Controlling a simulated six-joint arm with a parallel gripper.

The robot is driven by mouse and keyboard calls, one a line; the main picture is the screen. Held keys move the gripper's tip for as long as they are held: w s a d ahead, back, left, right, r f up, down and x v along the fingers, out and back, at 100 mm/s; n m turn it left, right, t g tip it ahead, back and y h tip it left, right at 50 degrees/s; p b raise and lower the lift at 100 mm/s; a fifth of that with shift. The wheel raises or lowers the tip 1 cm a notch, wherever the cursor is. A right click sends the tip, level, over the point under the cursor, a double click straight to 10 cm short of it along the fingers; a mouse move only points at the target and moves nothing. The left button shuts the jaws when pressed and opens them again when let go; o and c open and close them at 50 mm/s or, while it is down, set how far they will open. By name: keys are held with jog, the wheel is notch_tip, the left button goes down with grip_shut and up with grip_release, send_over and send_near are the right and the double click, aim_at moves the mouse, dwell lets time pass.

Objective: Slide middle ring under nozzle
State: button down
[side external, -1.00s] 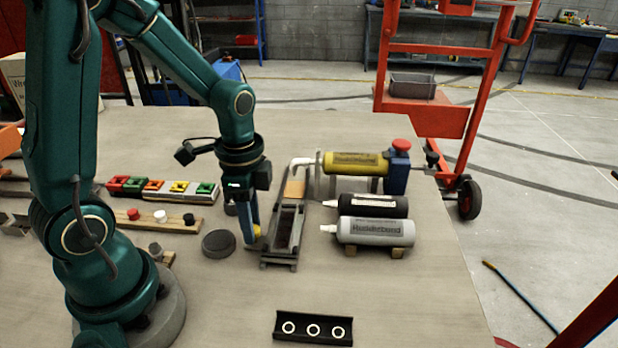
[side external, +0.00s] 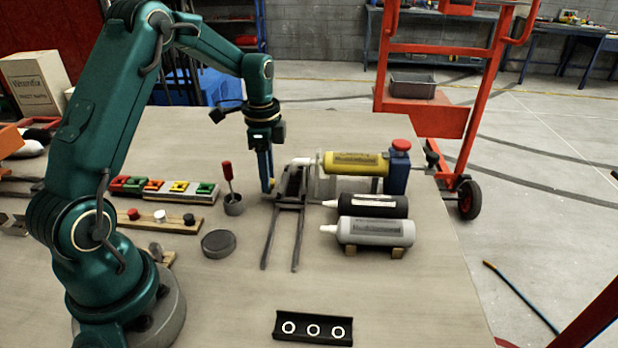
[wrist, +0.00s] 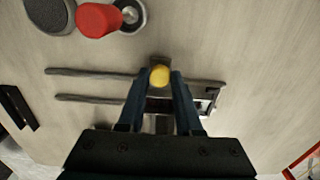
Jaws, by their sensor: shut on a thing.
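My gripper (side external: 268,189) is at the far left side of the slide rails (side external: 268,240), shut on a yellow knob (wrist: 159,76). The knob is on the side of a dark carriage (side external: 293,181), which sits at the far end of the rails. The white nozzle (side external: 300,161) of the yellow cartridge (side external: 356,163) hangs over that far end. I cannot make out any ring in the carriage; my fingers hide part of it in the wrist view. A separate black tray (side external: 290,338) at the table's front holds three white rings (side external: 313,330).
Black (side external: 372,206) and grey (side external: 375,232) cartridges lie right of the rails. A round dark puck (side external: 219,243) and a cup with a red-handled tool (side external: 228,171) stand to the left. The front middle of the table is clear around the tray.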

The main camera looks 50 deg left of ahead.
jog(key=shift+w, duration=0.25)
jog(key=c, duration=0.6)
grip_release()
jog(key=shift+s, duration=0.1)
jog(key=shift+r, duration=2.6)
